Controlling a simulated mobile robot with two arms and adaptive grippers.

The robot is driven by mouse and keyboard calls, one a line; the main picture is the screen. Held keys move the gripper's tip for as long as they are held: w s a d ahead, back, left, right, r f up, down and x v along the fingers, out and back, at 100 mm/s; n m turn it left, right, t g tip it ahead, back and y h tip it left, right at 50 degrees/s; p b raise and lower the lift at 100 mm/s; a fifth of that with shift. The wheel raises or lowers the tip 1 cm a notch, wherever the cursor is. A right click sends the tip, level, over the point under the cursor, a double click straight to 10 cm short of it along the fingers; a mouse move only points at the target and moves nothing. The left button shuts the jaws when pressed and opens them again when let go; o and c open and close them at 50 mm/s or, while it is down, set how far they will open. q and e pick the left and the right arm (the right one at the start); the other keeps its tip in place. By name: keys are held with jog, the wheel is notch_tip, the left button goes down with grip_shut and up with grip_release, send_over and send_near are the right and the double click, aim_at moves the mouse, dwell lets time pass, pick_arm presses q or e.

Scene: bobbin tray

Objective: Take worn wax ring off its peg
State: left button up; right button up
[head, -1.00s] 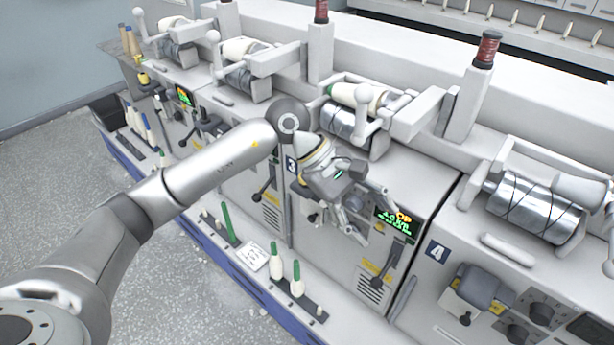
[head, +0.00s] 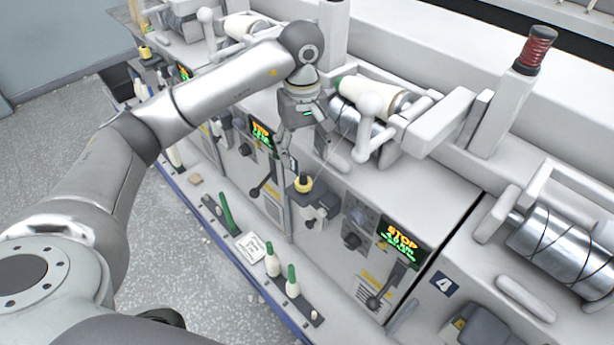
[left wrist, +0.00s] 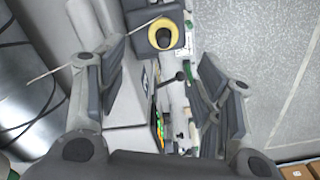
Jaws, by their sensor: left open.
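The wax ring (head: 303,184) is a yellow ring around a dark peg on the front of a winding unit. It also shows near the top of the left wrist view (left wrist: 162,40), around the dark peg end. My left gripper (head: 302,147) is above it in the head view, fingers pointing down toward it and apart from it. In the left wrist view my left gripper (left wrist: 163,65) is open and empty, with the ring beyond the gap between the fingers. My right gripper is not in view.
A thin yarn (head: 328,148) runs down toward the ring. A cream bobbin (head: 373,94) and metal drum stand close right of the gripper. A lit STOP display (head: 401,241) is on the machine front. Cream bobbins with green tips (head: 271,262) stand on the lower ledge.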

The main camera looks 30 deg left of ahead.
aim_at(303, 173)
pick_arm(q)
jog(key=shift+s+f, duration=0.25)
jog(key=shift+f, duration=0.85)
jog(key=shift+w+f, duration=0.1)
jog(key=shift+f, duration=0.15)
jog(key=f, duration=0.1)
jog(key=f+p, duration=0.1)
jog(key=f, duration=0.1)
jog(key=f+p, duration=0.1)
jog(key=shift+s+d+f, duration=0.15)
jog(key=shift+s+d, duration=0.15)
jog(key=shift+s, duration=0.1)
jog(key=shift+w+f, duration=0.1)
jog(key=shift+f, duration=0.4)
jog(key=c, duration=0.8)
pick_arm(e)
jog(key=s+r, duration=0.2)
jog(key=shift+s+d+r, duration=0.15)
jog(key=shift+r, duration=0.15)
